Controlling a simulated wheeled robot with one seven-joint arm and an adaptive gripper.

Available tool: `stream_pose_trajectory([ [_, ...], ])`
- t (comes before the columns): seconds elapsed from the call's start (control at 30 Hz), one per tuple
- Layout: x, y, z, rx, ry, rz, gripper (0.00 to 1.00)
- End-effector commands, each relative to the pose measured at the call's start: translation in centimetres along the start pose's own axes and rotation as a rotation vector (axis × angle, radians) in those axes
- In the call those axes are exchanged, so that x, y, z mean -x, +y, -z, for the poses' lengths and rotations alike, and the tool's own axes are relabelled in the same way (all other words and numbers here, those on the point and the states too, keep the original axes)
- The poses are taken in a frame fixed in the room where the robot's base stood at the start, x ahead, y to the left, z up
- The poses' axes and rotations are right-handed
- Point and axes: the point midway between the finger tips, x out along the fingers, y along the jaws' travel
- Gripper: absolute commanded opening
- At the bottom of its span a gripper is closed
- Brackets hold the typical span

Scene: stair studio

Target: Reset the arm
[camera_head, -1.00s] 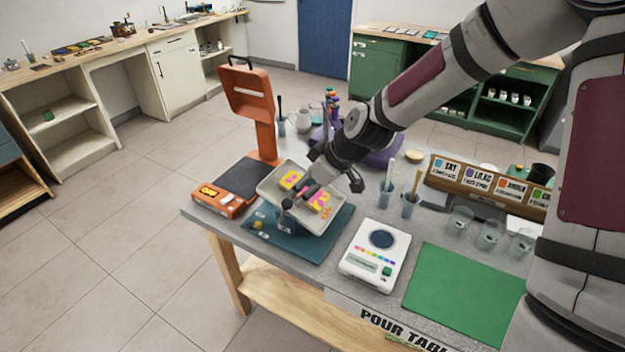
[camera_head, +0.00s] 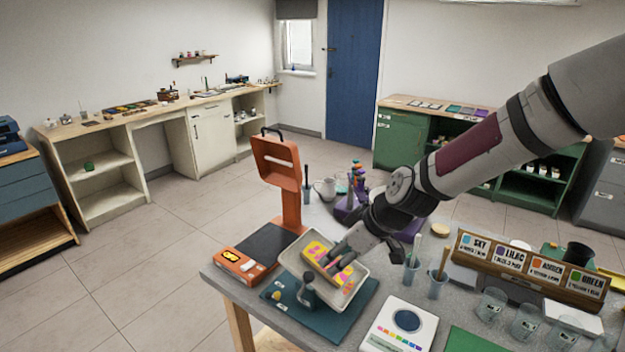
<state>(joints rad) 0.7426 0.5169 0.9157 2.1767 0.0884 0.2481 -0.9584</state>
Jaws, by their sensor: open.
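My arm reaches in from the upper right, and my gripper (camera_head: 343,252) points down and left over a light tray (camera_head: 348,293). The gripper is open, its fingers near a pink and yellow block (camera_head: 322,258) in the tray. I cannot tell whether a finger touches the block. The tray rests tilted on a dark teal mat (camera_head: 345,318) on the grey table. A small dark knobbed object (camera_head: 308,290) stands at the tray's near edge.
An orange stand (camera_head: 277,170) rises behind the tray. Floor at left is clear.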

Motion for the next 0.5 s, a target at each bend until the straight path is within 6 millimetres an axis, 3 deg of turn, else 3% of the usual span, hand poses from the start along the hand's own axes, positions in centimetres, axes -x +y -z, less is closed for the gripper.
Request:
stream_pose_trajectory([
  [0.17, 2.3, -1.1, -1.5, -0.025, -0.115, -0.051, 0.44],
  [0.5, 11.9, -3.8, -4.4, -0.211, -0.292, -0.261, 0.44],
])
